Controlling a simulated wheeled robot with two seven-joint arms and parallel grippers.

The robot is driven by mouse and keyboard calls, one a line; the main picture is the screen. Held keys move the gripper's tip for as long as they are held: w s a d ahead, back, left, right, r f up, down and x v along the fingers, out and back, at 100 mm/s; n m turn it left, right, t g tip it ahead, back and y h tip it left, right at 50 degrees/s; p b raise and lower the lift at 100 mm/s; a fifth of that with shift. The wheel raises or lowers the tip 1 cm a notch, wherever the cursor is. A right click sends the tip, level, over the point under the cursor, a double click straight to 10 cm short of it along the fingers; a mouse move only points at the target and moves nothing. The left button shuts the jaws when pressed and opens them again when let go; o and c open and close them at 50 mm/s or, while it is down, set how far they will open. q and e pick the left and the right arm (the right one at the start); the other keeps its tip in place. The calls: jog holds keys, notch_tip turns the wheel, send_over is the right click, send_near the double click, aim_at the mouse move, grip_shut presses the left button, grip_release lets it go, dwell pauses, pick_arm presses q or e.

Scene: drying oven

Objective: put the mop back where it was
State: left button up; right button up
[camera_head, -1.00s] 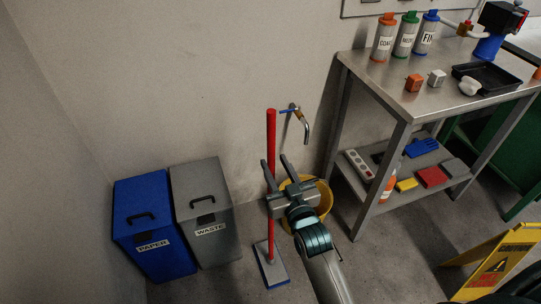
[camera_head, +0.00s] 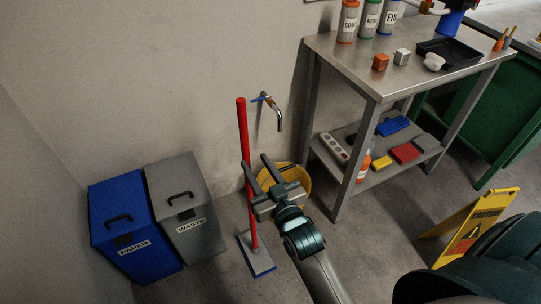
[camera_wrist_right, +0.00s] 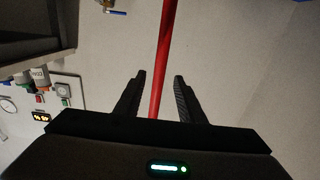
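The mop stands upright with a slight lean. Its red handle (camera_head: 243,130) rises from a flat grey and blue head (camera_head: 257,256) on the floor, in front of the wall. My right gripper (camera_head: 255,161) is open beside the upper handle, in front of the yellow bucket. In the right wrist view the red handle (camera_wrist_right: 165,60) runs through the gap between the open fingers (camera_wrist_right: 160,77), touching neither clearly. Whether it is between the fingertips or just beyond them I cannot tell. My left gripper is not in view.
The yellow bucket (camera_head: 299,185) stands behind my right gripper, under a wall tap (camera_head: 277,116). Blue paper bin (camera_head: 125,205) and grey waste bin (camera_head: 190,200) stand left. A metal table (camera_head: 355,75) is at right, with a yellow caution sign (camera_head: 478,225) in front.

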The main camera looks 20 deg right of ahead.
jog(key=s+f+n+g, duration=0.1)
jog(key=s+f+g, duration=0.35)
jog(key=f, duration=0.75)
jog(key=s+f+g, duration=0.3)
jog(key=s+f, duration=0.3)
jog(key=f, duration=0.5)
jog(key=s+d+f+g, duration=0.2)
jog(key=s+f+g, duration=0.5)
jog(key=s+f, duration=0.8)
jog(key=s, duration=0.3)
jog(key=shift+s+d+n+g, duration=0.15)
jog(key=shift+s+n+g, duration=0.15)
jog(key=shift+s+g, duration=0.05)
jog(key=shift+w, duration=0.1)
